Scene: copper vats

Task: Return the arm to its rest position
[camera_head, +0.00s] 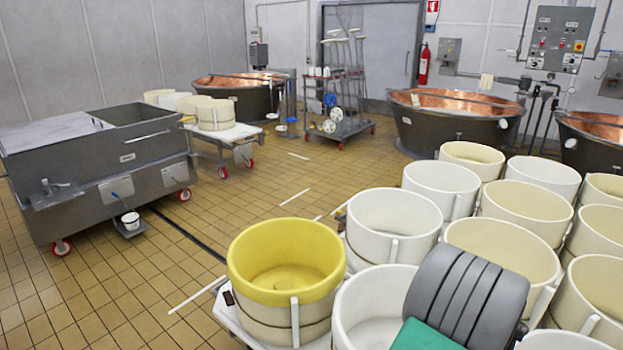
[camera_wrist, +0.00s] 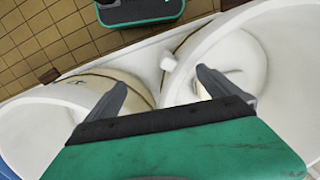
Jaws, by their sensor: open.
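My gripper (camera_wrist: 161,77) shows in the wrist view with its two grey fingers spread apart and nothing between them. It points down over the white tubs, with the rims of two tubs below and around the fingers. In the head view, a ribbed grey and green part of my arm reaches over the tubs at the bottom right; the fingers are not visible there. I cannot tell the exact height of the fingers above the tubs.
White tubs (camera_head: 393,220) crowd the right front, with a yellow-rimmed tub (camera_head: 287,262) at their left. Copper vats (camera_head: 455,115) stand behind. A steel tank (camera_head: 100,165) and a cart (camera_head: 225,135) with tubs stand left. The tiled floor (camera_head: 220,210) between is largely clear.

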